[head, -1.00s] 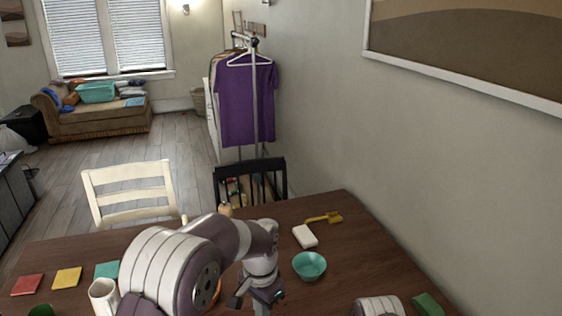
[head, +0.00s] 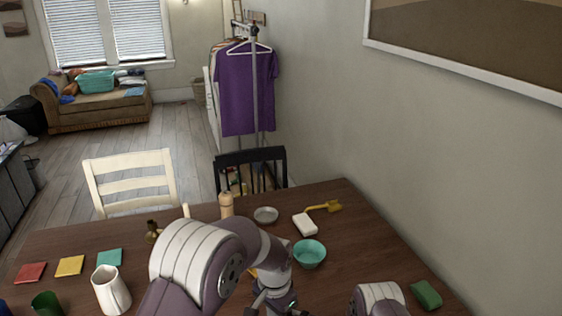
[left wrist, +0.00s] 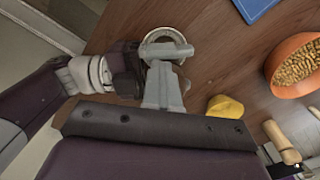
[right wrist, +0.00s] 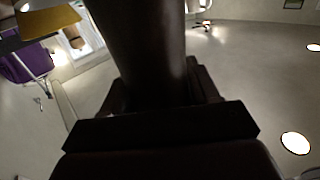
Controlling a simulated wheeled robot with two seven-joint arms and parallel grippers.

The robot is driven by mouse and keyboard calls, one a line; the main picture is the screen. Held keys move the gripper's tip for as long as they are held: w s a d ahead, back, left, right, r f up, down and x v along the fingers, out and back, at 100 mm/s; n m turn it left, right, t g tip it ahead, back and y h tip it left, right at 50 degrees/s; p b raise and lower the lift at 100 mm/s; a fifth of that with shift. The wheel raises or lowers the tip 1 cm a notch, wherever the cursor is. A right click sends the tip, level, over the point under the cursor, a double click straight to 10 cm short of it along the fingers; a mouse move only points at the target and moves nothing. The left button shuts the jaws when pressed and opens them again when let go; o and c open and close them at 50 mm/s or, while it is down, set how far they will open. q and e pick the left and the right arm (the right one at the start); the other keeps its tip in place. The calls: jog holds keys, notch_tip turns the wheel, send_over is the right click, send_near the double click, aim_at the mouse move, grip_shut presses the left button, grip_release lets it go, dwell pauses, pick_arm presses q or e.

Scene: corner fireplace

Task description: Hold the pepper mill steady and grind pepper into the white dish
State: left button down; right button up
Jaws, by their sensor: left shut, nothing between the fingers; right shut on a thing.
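A dark, smooth cylinder that looks like the pepper mill (right wrist: 140,40) fills the middle of the right wrist view. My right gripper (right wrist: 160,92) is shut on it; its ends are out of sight. My left gripper (left wrist: 165,54) is shut and empty, over a round object with a pale rim (left wrist: 152,36) on the table. The fingers cover part of that object, and I cannot tell whether it is the white dish. Part of my right arm comes in close on its left. In the head view my left arm hides the table in front of it.
An orange bowl of small pieces (left wrist: 277,62), a yellow object (left wrist: 226,107) and a wooden bottle-like item (left wrist: 279,140) lie to the right. The head view shows a grey dish (head: 265,215), white block (head: 304,225), teal bowl (head: 309,254), white pitcher (head: 110,291) and green sponge (head: 426,294).

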pick_arm(q)
jog(key=shift+s+a+f, duration=0.1)
jog(key=shift+s+f, duration=0.05)
jog(key=shift+f, duration=0.5)
pick_arm(e)
jog(key=shift+s+a, duration=0.2)
jog(key=shift+s, duration=0.05)
pick_arm(q)
jog(key=shift+a, duration=0.15)
pick_arm(e)
jog(key=shift+s+d+f, duration=0.1)
jog(key=shift+w+f, duration=0.2)
pick_arm(q)
jog(key=shift+w+a+r, duration=0.15)
jog(key=shift+w+a, duration=0.4)
jog(key=shift+w, duration=0.15)
jog(key=shift+w+a+r, duration=0.15)
jog(key=shift+w+a, duration=0.35)
jog(key=shift+w, duration=0.35)
